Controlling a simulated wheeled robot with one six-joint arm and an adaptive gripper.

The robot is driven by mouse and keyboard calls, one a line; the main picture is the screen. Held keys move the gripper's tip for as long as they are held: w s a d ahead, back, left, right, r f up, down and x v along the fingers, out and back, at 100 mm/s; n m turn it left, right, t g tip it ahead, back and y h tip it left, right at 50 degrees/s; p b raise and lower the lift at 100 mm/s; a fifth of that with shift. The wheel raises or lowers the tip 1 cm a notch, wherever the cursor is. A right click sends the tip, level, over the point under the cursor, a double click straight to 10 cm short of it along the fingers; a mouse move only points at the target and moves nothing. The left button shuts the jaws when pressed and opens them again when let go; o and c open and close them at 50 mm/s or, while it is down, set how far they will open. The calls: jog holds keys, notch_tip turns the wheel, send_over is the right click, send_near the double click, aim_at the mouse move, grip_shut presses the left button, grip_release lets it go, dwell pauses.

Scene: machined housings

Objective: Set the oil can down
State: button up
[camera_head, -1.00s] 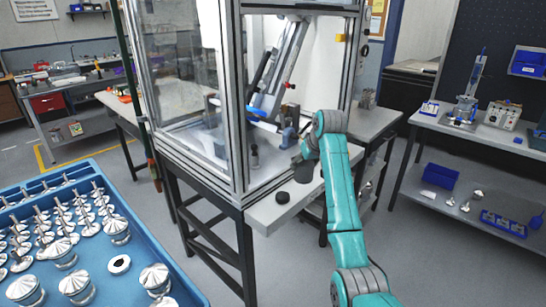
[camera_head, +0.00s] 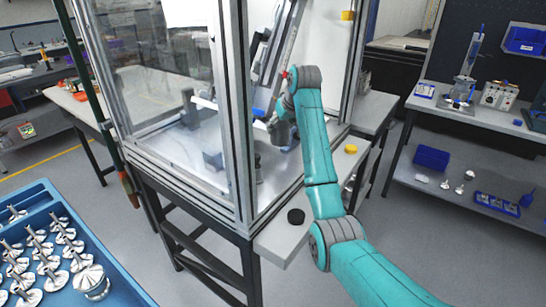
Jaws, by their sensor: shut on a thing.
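My teal arm reaches into the open side of the framed glass enclosure (camera_head: 230,140). My gripper (camera_head: 274,131) is at the arm's far end, over the enclosure's floor, and looks small and dark grey. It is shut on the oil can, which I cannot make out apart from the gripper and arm. I cannot tell whether the can touches any surface. The pale ledge (camera_head: 275,245) at the enclosure's front lies below and nearer to me.
A black puck (camera_head: 296,216) sits on the ledge. A small dark fixture (camera_head: 258,169) stands inside, close below the gripper. A yellow piece (camera_head: 351,149) lies right of the arm. Metal posts frame the opening. A blue tray (camera_head: 110,270) of metal parts is at lower left.

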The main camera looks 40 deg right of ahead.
notch_tip(320, 180, down, 10)
jog(key=shift+r, duration=0.15)
dwell(0.3)
jog(key=o, duration=1.3)
jog(key=v, duration=1.2)
